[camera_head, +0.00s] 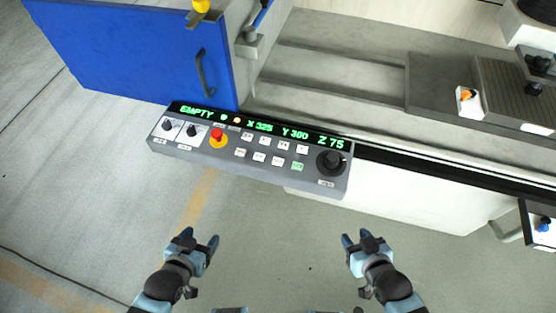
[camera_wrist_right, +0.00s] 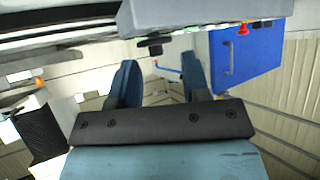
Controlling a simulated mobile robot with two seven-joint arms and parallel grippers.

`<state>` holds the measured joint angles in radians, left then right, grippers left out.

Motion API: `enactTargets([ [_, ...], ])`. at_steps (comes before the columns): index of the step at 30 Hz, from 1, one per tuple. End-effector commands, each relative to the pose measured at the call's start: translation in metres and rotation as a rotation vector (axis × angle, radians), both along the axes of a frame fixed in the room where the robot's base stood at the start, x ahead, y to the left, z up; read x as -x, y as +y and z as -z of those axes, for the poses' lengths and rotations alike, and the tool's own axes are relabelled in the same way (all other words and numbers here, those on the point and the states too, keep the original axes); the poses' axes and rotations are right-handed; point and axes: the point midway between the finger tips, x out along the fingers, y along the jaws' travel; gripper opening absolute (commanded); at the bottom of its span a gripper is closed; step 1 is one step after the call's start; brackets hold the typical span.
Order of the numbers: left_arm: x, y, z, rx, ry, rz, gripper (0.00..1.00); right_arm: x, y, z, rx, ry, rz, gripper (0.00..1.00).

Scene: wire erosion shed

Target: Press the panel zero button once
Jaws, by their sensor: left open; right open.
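The control panel (camera_head: 225,162) is a grey strip with green readouts reading EMPTY, X 325, Y 300 and Z 75. It has several small white buttons (camera_head: 260,156), one green-marked button (camera_head: 298,167), a red mushroom knob (camera_head: 218,138) and a black dial (camera_head: 331,162). The button labels are too small to read, so I cannot tell which is the zero button. My left gripper (camera_head: 200,242) is open and empty, below the panel and apart from it. My right gripper (camera_head: 360,240) is open and empty, below the dial end. Its fingers also show in the right wrist view (camera_wrist_right: 160,85).
A blue door (camera_head: 130,55) with a dark handle stands behind the panel's left end. The machine bed (camera_head: 330,75) lies behind the panel. A small box with a blue knob (camera_head: 542,226) is at the right edge. The floor before the panel is clear.

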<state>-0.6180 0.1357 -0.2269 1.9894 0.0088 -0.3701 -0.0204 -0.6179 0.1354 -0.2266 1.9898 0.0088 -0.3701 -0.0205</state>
Motion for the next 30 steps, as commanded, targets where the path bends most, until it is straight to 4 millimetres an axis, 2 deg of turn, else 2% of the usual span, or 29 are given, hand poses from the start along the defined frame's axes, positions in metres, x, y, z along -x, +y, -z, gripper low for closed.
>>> enactTargets([
  [1,-0.0001,0.0000,-0.0001,0.000,0.000,0.000,0.66,0.0001,0.0000,0.0001,0.000,0.000,0.000,0.32],
  [5,-0.0001,0.0000,-0.0001,0.000,0.000,0.000,0.66,0.0001,0.0000,0.0001,0.000,0.000,0.000,0.02],
  [6,0.0000,-0.0001,-0.0001,0.000,0.000,0.000,0.66,0.0001,0.0000,0.0001,0.000,0.000,0.000,0.00],
  [30,-0.0001,-0.0001,-0.0002,0.000,0.000,0.000,0.66,0.0002,0.0000,0.0003,0.000,0.001,0.000,0.00],
])
